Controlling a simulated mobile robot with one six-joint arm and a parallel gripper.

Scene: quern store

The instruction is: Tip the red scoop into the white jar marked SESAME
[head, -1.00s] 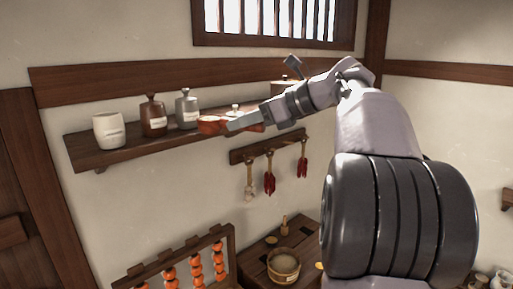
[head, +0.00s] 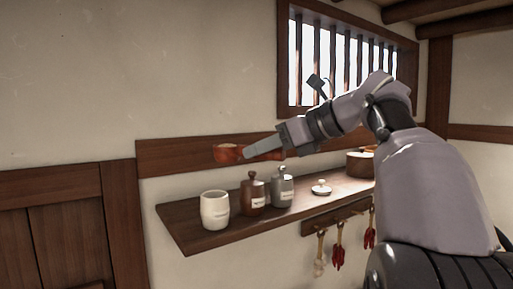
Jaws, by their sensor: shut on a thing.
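The red scoop (head: 229,153) is in the air above the shelf, left of my gripper (head: 252,152), which is shut on it. Something pale shows at the scoop's top, too small to make out. The scoop looks roughly level. The white jar (head: 215,212) stands upright and open-topped near the shelf's left end, below the scoop and a little to its left in the picture. Its label is too small to read. The jar's inside is mostly hidden.
A brown stoppered bottle (head: 253,195) and a grey one (head: 283,188) stand right of the jar. A small white lid (head: 321,188) and a brown pot (head: 360,162) sit further right on the wooden shelf (head: 190,239). A barred window (head: 345,65) is above. The wall left of the scoop is clear.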

